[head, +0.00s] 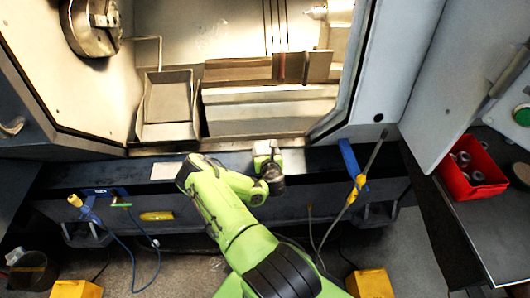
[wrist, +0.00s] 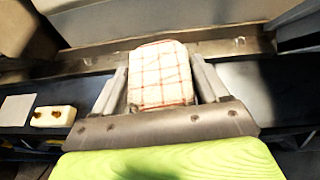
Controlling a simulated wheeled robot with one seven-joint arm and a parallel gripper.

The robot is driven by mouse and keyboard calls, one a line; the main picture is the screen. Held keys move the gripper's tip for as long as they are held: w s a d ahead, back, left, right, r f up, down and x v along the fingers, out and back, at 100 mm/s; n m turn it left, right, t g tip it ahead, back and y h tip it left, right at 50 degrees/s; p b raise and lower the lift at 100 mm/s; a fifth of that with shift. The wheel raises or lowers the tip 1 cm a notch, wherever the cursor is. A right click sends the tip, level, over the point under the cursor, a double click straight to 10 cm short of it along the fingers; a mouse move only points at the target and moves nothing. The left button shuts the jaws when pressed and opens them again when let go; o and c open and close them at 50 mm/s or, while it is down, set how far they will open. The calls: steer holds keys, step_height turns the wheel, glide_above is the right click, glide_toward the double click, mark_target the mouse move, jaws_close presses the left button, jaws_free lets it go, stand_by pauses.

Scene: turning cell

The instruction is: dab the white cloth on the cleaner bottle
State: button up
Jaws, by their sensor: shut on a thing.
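A white cloth (wrist: 160,76) with thin red checks is between the two fingers of my gripper (wrist: 160,82) in the wrist view. The gripper is shut on it, and the cloth looks like a flat pad standing out past the fingers. In the head view my gripper (head: 268,148) is over the ledge in front of the machine opening, and only a small pale patch of the cloth shows there. I cannot pick out a cleaner bottle for sure in either view.
A pale square sheet (wrist: 16,110) and a small cream block with two brown knobs (wrist: 53,116) lie on the dark ledge left of my gripper. A metal tray (head: 167,104) is inside the machine. A red bin (head: 471,167) with round parts stands at right.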

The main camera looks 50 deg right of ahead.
mark_target(265, 152)
steer(key=shift+f+b, duration=0.4)
steer(key=shift+f, duration=0.1)
stand_by(1.1)
step_height(265, 152, up, 7)
steer(key=p, duration=0.7)
steer(key=shift+r, duration=0.15)
